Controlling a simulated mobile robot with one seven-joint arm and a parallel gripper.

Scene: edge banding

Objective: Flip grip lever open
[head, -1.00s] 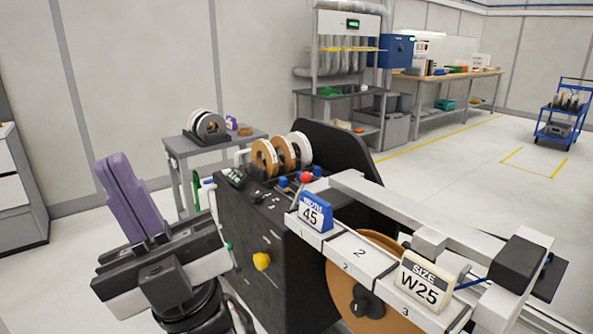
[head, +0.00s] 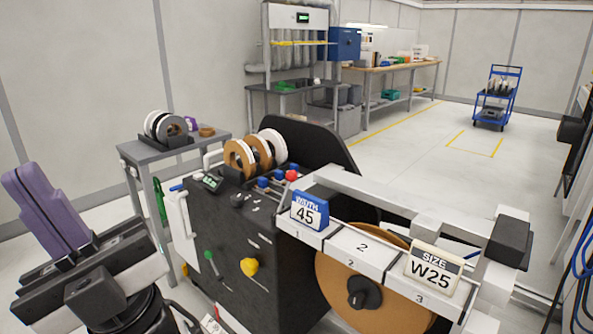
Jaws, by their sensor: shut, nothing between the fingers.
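My gripper (head: 22,185) is at the lower left, its purple fingers together and pointing up and left. It is empty and apart from the black edge-banding machine (head: 262,292). The machine's front has a yellow knob (head: 249,266), a small green-tipped handle (head: 209,256) and several small pale marks or levers. A red knob (head: 292,175) and blue knobs (head: 263,182) stand on top, near the tape rolls (head: 240,158). I cannot tell which of these is the grip lever, or whether it is open.
A white rail with numbered spots carries a "45" sign (head: 309,212) and a "SIZE W25" sign (head: 434,270). A large brown reel (head: 338,288) hangs below it. A grey side table (head: 205,147) stands behind. Blue cables (head: 581,270) hang at the right. Open floor lies beyond the machine.

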